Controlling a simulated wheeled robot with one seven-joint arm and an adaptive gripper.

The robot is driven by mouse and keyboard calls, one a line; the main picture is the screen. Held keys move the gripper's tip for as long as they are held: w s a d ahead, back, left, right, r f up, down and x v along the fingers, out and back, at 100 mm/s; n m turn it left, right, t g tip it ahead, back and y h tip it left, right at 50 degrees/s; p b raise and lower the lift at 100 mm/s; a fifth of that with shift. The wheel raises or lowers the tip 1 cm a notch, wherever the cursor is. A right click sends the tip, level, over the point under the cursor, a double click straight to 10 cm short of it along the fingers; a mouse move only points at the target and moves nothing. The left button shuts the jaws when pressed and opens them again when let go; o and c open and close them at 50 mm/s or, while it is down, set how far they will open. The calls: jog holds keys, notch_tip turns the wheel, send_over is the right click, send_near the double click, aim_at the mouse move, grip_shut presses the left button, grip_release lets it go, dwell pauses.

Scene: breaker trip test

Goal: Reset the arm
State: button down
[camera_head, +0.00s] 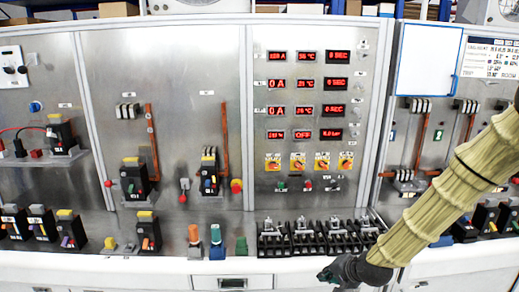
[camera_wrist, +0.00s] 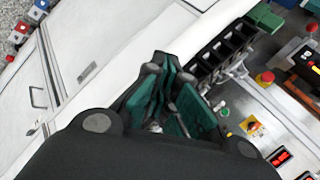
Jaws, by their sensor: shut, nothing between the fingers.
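My arm (camera_head: 455,178), in a ribbed beige sleeve, reaches in from the right edge of the head view down to the lower middle. My gripper (camera_head: 343,272) is at its end, in front of the bench's white front edge and below the row of black clamps (camera_head: 318,238). In the wrist view my gripper (camera_wrist: 170,72) shows its dark green fingers, shut and with nothing seen between them. The black clamps (camera_wrist: 225,55) also show just beyond the fingers there. I cannot tell whether the gripper touches the bench.
An upright grey test panel (camera_head: 170,75) carries red displays (camera_head: 307,95), rotary switches and breakers. Orange, blue and green blocks (camera_head: 217,250) stand left of the clamps. The white bench front (camera_head: 130,272) runs along the bottom. More breakers (camera_head: 487,215) stand at right, behind my arm.

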jog(key=s+f+n+g+b, duration=0.2)
jog(key=s+f, duration=0.7)
jog(key=f, duration=0.3)
jog(key=s+f+n+g+h+b, duration=0.1)
jog(key=s+f+n+g, duration=0.1)
jog(key=s+f, duration=0.5)
jog(key=s+d+f+n+g+h+b, duration=0.1)
jog(key=s+f, duration=0.6)
jog(key=s, duration=0.8)
jog(key=s+f+n+g+h+b, duration=0.1)
jog(key=s+f+n+g+b, duration=0.1)
jog(key=s+f+n, duration=0.2)
jog(key=s+f, duration=0.3)
jog(key=s, duration=0.4)
jog(key=shift+d+g+h+b, duration=0.3)
jog(key=shift+g+h+b, duration=0.05)
jog(key=shift+g+h, duration=0.05)
jog(key=shift+f, duration=0.1)
